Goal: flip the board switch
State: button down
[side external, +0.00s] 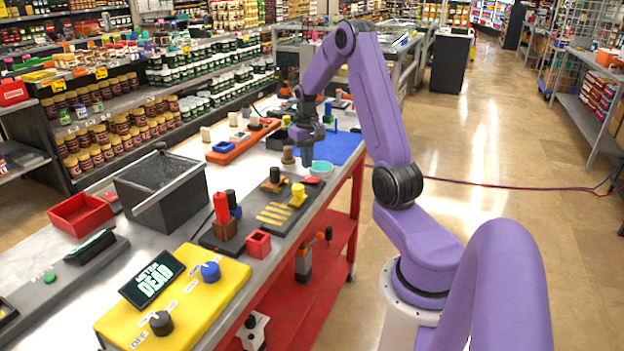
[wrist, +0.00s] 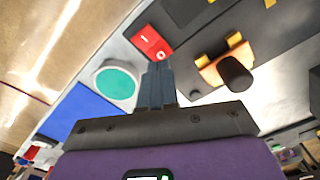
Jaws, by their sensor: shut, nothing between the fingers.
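A red rocker switch with white marks (wrist: 151,42) shows just beyond my fingertips in the wrist view. In the side view it is a small red piece (side external: 312,180) by the far end of the dark board (side external: 262,228). My gripper (side external: 307,161) points down above the table near this switch, beside a teal round dish (side external: 322,167). Its fingers (wrist: 159,66) are shut together and empty. The fingertips overlap the near edge of the switch in the wrist view; I cannot tell whether they touch it. Which way the rocker is tipped is unclear.
The blue mat (wrist: 80,113) lies left. A yellow control box (side external: 190,300) with knobs and a dark bin (side external: 160,190) stand nearer the side camera. The aisle floor is clear.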

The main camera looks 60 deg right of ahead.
aim_at(306, 179)
jog(key=shift+r, duration=1.75)
jog(key=s+a+r+n, duration=0.15)
jog(key=a+n, duration=0.25)
jog(key=a, duration=0.9)
jog(key=w+a+r+n, duration=0.15)
jog(key=a+n, duration=0.25)
jog(key=a, duration=0.9)
jog(key=s+a+n, duration=0.5)
jog(key=s+a, duration=0.1)
jog(key=s, duration=0.5)
jog(key=s+a+r+n, duration=0.1)
jog(key=s+a+n, duration=0.4)
jog(key=s, duration=0.7)
jog(key=shift+a+n, duration=0.3)
jog(key=shift+a, duration=0.1)
